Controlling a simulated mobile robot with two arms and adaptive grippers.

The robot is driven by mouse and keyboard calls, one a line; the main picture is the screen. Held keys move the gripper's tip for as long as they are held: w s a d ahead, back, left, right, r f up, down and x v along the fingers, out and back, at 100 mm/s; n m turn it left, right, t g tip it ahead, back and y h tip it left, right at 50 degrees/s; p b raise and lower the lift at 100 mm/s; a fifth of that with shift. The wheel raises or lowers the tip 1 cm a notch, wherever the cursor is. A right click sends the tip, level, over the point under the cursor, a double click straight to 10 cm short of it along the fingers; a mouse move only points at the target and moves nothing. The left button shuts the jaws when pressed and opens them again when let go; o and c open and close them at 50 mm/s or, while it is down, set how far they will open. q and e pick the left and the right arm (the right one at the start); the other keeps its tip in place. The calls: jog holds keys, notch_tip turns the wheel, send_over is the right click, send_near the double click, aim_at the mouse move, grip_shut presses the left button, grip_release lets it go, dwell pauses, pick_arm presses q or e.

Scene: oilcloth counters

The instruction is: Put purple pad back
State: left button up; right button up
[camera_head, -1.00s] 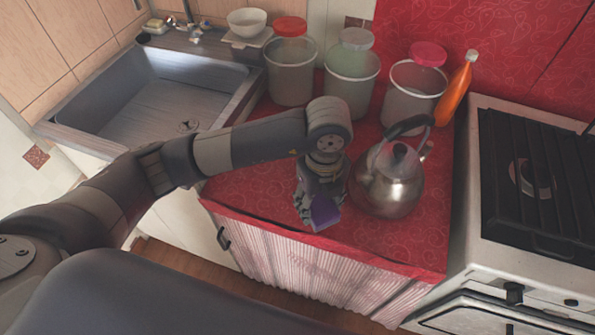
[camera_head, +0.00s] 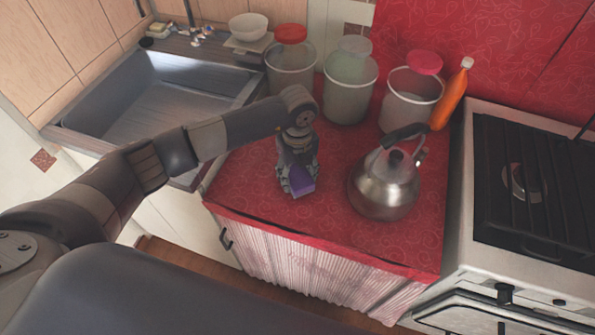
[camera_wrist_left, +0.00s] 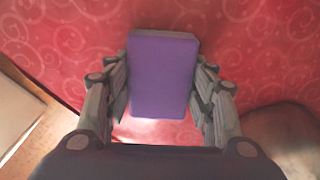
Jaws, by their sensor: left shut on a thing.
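The purple pad (camera_head: 302,181) is a small rectangular block. My left gripper (camera_head: 297,186) is shut on it, above the red oilcloth counter (camera_head: 250,195), to the left of the kettle. In the left wrist view the pad (camera_wrist_left: 162,75) stands between the two fingers of the left gripper (camera_wrist_left: 162,90), its broad purple face towards the camera. I cannot tell whether the pad touches the counter. My right gripper is not in view.
A metal kettle (camera_head: 384,184) stands right of the gripper. Several lidded jars, among them a red-lidded one (camera_head: 290,70), and an orange bottle (camera_head: 449,99) line the back. A sink (camera_head: 150,95) lies left, a stove (camera_head: 530,190) right. The counter's front is clear.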

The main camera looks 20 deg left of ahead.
aim_at(297, 174)
pick_arm(q)
jog(key=shift+f, duration=0.15)
jog(key=o, duration=1)
jog(key=shift+r, duration=0.3)
notch_tip(297, 174, up, 12)
jog(key=shift+f+b, duration=0.1)
jog(key=shift+b, duration=1)
